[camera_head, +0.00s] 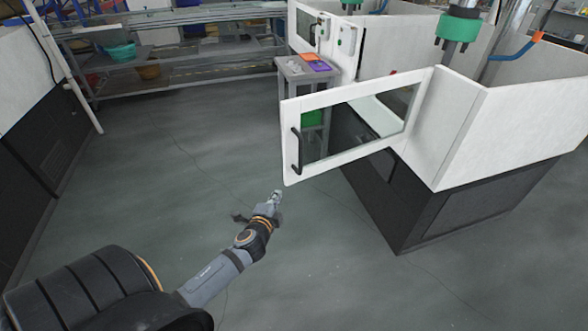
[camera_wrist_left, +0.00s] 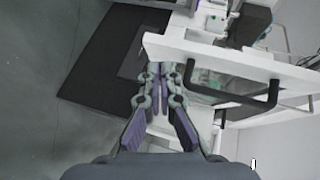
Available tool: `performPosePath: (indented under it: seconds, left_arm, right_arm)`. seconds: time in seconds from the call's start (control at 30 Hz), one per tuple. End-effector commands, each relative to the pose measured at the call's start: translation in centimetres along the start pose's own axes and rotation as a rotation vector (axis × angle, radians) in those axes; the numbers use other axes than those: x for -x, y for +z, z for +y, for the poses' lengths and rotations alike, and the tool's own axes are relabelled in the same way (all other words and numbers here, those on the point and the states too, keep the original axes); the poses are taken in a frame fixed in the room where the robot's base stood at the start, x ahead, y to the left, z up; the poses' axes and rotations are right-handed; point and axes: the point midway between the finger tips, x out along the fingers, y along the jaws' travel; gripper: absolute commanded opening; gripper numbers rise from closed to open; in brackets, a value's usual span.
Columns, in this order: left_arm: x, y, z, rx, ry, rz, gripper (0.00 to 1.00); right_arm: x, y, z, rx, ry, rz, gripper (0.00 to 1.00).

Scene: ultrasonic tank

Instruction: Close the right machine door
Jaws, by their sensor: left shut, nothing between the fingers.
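The right machine door (camera_head: 318,98) is a white frame with a window. It stands open, swung out from the white and dark machine (camera_head: 500,125) on the right. Its black bar handle (camera_head: 297,151) is near the door's free left edge. My left gripper (camera_head: 276,196) is shut and empty, below and left of the handle and apart from it. In the left wrist view the gripper (camera_wrist_left: 159,70) shows with its fingertips near the white door frame (camera_wrist_left: 215,54). The handle (camera_wrist_left: 263,98) shows there to the right of the fingers. My right gripper is not in view.
A small grey table (camera_head: 292,72) with orange and purple items stands behind the door. A metal rack (camera_head: 200,73) runs along the back. A white and dark machine (camera_head: 40,150) stands at the left. The grey floor between is clear.

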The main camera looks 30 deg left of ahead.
Motion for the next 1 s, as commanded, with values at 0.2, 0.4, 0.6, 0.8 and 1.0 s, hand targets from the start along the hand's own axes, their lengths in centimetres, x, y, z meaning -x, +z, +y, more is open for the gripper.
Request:
performPosePath:
  seconds: [0.2,0.4,0.6,0.8,1.0]
  left_arm:
    - [3.0,-3.9,-9.2,-0.134,-0.242,0.06,0.0]
    - [3.3,-4.3,-10.5,-0.144,-0.264,0.063,0.0]
    - [0.7,-4.6,-11.4,-0.14,-0.264,0.062,0.0]
    - [-3.1,-4.8,-12.3,-0.139,-0.262,0.062,0.0]
    - [-5.6,-5.0,-12.8,-0.14,-0.262,0.063,0.0]
  right_arm:
    - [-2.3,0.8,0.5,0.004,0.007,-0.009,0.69]
    - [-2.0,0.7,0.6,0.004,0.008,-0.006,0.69]
    - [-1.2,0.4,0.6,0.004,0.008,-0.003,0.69]
    - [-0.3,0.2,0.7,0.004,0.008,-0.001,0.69]
    - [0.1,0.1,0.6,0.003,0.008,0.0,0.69]
